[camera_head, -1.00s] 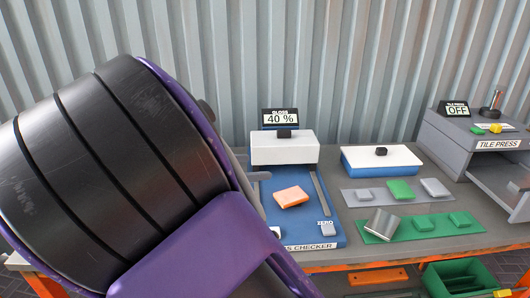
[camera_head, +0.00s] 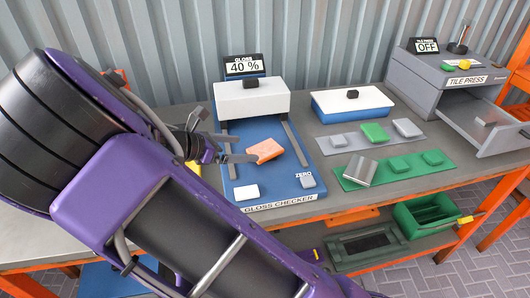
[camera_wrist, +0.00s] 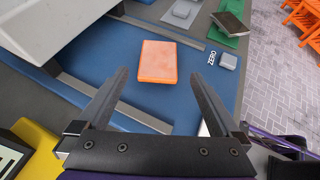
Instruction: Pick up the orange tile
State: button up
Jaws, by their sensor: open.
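The orange tile (camera_head: 264,150) lies flat on the blue bed of the gloss checker (camera_head: 262,189), in front of its white hood (camera_head: 252,100). In the wrist view the tile (camera_wrist: 158,61) is just beyond the tips of my gripper (camera_wrist: 162,78). The two fingers are spread wide with nothing between them. In the head view my gripper (camera_head: 232,149) is at the left side of the bed, with its fingers pointing right at the tile. The gloss display reads 40 %.
A grey ZERO button (camera_head: 307,181) and a white block (camera_head: 246,192) are at the bed's front. Right of it are a white-lidded blue box (camera_head: 352,103), grey and green strips with several tiles, and the tile press (camera_head: 455,90). A green bin (camera_head: 428,215) is below.

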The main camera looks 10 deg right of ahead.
aim_at(265, 149)
jog(key=shift+b+x, duration=0.55)
jog(key=shift+x, duration=2.9)
jog(key=shift+a, duration=0.1)
jog(key=c, duration=1.4)
